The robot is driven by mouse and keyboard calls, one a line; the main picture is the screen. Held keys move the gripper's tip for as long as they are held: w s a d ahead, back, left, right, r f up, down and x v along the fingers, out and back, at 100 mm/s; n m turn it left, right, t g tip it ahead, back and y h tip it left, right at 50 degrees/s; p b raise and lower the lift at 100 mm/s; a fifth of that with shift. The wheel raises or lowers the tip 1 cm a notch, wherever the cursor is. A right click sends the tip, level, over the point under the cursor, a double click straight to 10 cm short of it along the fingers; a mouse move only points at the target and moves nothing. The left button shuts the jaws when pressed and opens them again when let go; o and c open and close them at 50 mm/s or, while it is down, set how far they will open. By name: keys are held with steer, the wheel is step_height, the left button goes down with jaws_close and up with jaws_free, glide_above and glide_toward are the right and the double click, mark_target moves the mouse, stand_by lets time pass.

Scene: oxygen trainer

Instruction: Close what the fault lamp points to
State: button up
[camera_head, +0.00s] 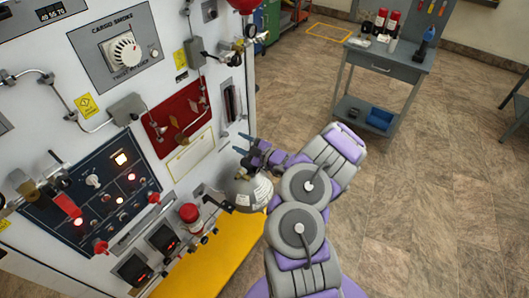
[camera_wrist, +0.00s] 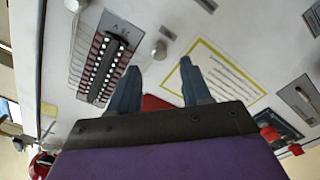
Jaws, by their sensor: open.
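I cannot read which is the fault lamp. The panel also has a red lever (camera_head: 66,205) and red knobs (camera_head: 154,197) (camera_head: 101,246). A red plate (camera_head: 172,135) with small handles is above it to the right. My gripper (camera_head: 243,145) is open and empty, in front of the trainer's right part. In the wrist view its fingers (camera_wrist: 158,78) point at the white face, between a black slotted strip (camera_wrist: 107,65) and a yellow-bordered placard (camera_wrist: 228,77).
A grey round bottle (camera_head: 245,192) hangs just below my gripper. A red-topped valve (camera_head: 190,213), two red-lit displays (camera_head: 162,238) (camera_head: 132,268) and a yellow ledge (camera_head: 215,265) are low on the trainer. A tool table (camera_head: 390,57) stands back right. The floor between is clear.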

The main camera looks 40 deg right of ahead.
steer(key=p+v, duration=0.2)
steer(key=v, duration=1)
steer(key=shift+p, duration=0.3)
steer(key=shift+d, duration=0.2)
steer(key=a+r+n+g+y, duration=0.5)
steer(key=a+r+n, duration=0.4)
steer(key=a+n, duration=0.25)
steer(key=a+r+n+g+y, duration=0.45)
steer(key=a+r+n, duration=0.5)
steer(key=a, duration=0.25)
steer(key=s+a+r+n+g, duration=0.3)
steer(key=s+a+n+g, duration=0.4)
steer(key=n, duration=0.3)
steer(key=s+a+r+n+g+h, duration=0.1)
steer(key=s+a+n+g+h, duration=0.15)
steer(key=s+n, duration=0.45)
steer(key=s+a+r+n+g+h, duration=0.1)
steer(key=s+a+n+g+h, duration=0.2)
steer(key=s+n, duration=0.45)
steer(key=s+d+n+t+h, duration=0.3)
steer(key=s+d+n+h, duration=0.7)
steer(key=n, duration=0.3)
steer(key=shift+s+r+n, duration=0.35)
steer(key=shift+s+r, duration=0.05)
steer(key=shift+s, duration=0.3)
